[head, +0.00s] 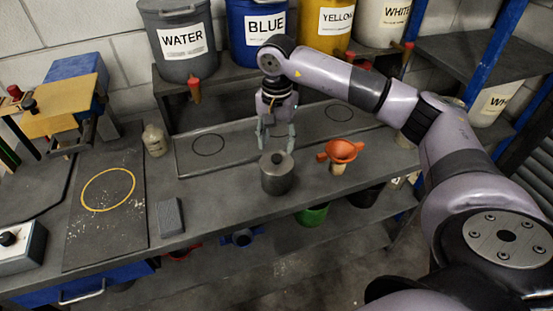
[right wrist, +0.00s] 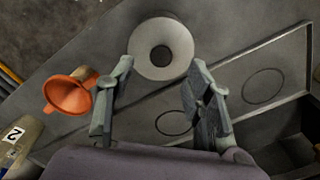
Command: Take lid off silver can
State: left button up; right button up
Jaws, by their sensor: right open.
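The silver can (head: 277,183) stands upright on the grey workbench, near its front edge. Its lid (head: 276,160) is on top, with a small dark knob in the middle. In the right wrist view the lid (right wrist: 178,37) shows from above as a pale grey disc with a dark round centre (right wrist: 162,55). My right gripper (head: 276,136) points down just behind the can in the head view. Its two fingers (right wrist: 160,68) are apart, with nothing between them, and the lid lies just beyond their tips in the wrist view. My left gripper is not in view.
An orange funnel (head: 345,150) stands close to the right of the can. A shallow tray (head: 240,152) lies behind it. A grey block (head: 170,216) and a small bottle (head: 155,140) are at left. Labelled buckets (head: 258,35) line the back shelf. Bench around the can's left is clear.

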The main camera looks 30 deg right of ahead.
aim_at(276, 157)
jog(key=shift+f+p, duration=0.3)
jog(key=shift+p, duration=0.05)
notch_tip(276, 157, down, 4)
jog(key=shift+w+r+p, duration=0.1)
jog(key=shift+r+p, duration=0.15)
jog(key=shift+p, duration=0.75)
jog(key=shift+f, duration=0.55)
grip_shut()
